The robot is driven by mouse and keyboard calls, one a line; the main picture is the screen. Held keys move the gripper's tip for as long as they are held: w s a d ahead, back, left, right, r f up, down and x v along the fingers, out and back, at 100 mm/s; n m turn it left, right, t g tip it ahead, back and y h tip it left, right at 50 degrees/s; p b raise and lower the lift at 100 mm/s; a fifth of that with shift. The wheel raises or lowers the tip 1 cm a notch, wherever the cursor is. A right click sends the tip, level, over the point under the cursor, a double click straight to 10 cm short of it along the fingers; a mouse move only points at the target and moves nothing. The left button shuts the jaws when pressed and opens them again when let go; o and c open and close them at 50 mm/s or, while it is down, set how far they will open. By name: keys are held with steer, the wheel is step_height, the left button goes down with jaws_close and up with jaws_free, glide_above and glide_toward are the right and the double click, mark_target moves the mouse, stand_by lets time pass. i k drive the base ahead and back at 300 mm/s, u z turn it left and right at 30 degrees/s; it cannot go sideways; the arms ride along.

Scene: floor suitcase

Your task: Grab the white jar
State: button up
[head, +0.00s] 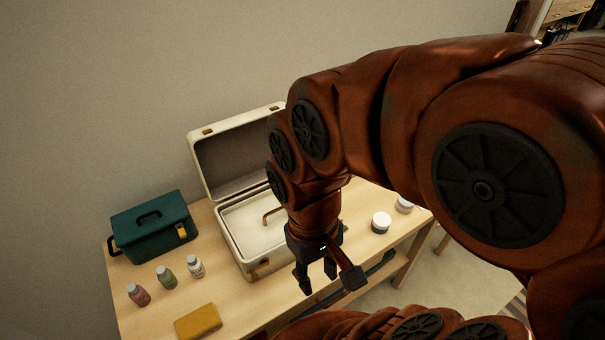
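A white jar (381,222) with a round lid stands upright on the right part of the wooden table. A second white jar-like item (404,204) stands behind it to the right, partly hidden by my arm. My gripper (328,283) hangs with its dark fingers pointing down, to the left of the white jar and nearer the table's front edge. The fingers are spread apart with nothing visible between them. My gripper and the jar are apart.
An open cream suitcase (236,247) stands mid-table behind my gripper. A green toolbox (152,226), three small bottles (166,277) and a yellow block (198,321) are at the left.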

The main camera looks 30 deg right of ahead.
mark_target(403, 207)
steer(key=u, duration=1.2)
steer(key=k, duration=0.6)
steer(key=z, duration=1.65)
